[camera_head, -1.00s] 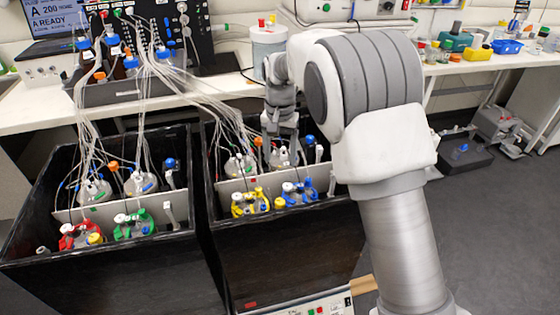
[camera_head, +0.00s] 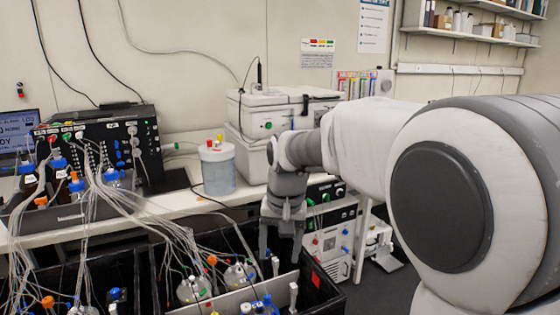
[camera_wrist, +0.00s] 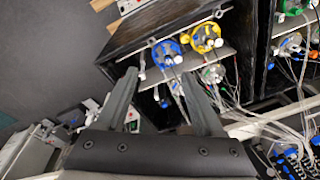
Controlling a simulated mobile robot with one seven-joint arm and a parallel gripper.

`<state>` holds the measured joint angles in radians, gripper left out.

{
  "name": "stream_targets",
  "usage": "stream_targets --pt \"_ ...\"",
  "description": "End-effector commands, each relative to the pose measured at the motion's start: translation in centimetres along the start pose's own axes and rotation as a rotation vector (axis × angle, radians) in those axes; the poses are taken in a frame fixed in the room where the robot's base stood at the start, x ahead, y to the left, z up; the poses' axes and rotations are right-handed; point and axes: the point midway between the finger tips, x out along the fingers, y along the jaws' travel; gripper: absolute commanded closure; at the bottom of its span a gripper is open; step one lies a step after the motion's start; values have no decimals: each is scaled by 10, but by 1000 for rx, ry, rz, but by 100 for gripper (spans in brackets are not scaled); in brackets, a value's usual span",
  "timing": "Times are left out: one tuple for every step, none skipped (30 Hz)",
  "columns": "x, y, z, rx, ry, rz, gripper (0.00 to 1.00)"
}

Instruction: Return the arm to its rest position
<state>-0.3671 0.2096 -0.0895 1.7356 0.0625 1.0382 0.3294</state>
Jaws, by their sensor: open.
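My gripper (camera_head: 282,248) points down above the right end of the black shaker box (camera_head: 325,288). Its two fingers are apart with nothing between them. The wrist view also shows my gripper (camera_wrist: 159,78) with both fingers spread. Beyond the fingertips in that view are a flask with a blue collar (camera_wrist: 166,52) and one with a yellow collar (camera_wrist: 206,38), standing in the box. My arm reaches in from the right of the head view and covers much of that side. How far the fingertips are above the box's contents is hard to tell.
Tubes run from the control unit (camera_head: 135,140) on the bench down to several flasks (camera_head: 195,289) in the boxes. A white tub (camera_head: 218,170) and a white instrument (camera_head: 285,105) stand behind my wrist. Dark floor (camera_wrist: 45,50) is open at the wrist view's left.

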Motion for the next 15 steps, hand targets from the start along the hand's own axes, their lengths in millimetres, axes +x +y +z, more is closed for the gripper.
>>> stream_targets --pt "-18 12 8 2 22 -8 31" --pt "-26 19 13 -1 33 -11 31" --pt "-35 28 21 -4 47 -14 31" --pt "-42 34 27 -7 58 -16 31" --pt "-49 40 33 -10 69 -18 31" --pt "-57 49 41 -13 84 -20 31" --pt "-63 55 47 -17 97 -21 31" --pt "-68 60 53 -20 109 -22 31" --pt "-75 68 62 -23 124 -21 31" --pt "-80 74 69 -28 136 -21 31" --pt "-84 80 76 -30 148 -19 31" --pt "-89 87 86 -35 164 -17 31" --pt "-93 92 93 -38 176 -15 31" --pt "-96 97 100 -41 188 -13 31" --pt "-100 103 110 -47 203 -9 31"
